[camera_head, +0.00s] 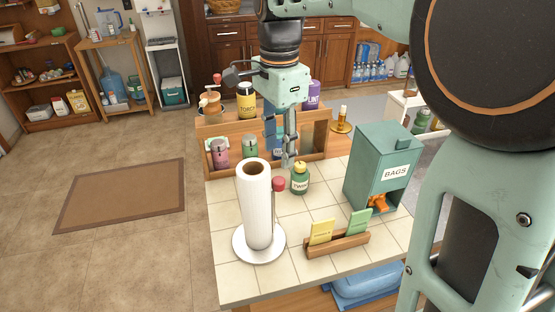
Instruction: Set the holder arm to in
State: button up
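A white paper towel roll (257,212) stands upright on a holder with a round white base (241,248) on the tiled counter. A red knob (279,184) shows just right of the roll's upper part. It looks like the end of the holder arm; the rest of the arm is hidden or too thin to make out. My gripper (289,161) points down behind and above the red knob, near a green jar (300,179). It appears apart from the knob. The fingers are seen nearly edge-on, so their opening is unclear.
A green BAGS dispenser (378,172) stands at the right. A wooden packet rack (337,244) is at the front. A wooden shelf (313,138) with canisters lines the back of the counter. Bare tiles (315,211) lie between the roll and the dispenser.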

aim_at(279, 180)
notch_tip(279, 180, down, 9)
jog(key=shift+f+b, duration=0.1)
jog(key=shift+b, duration=0.25)
jog(key=shift+c, duration=0.5)
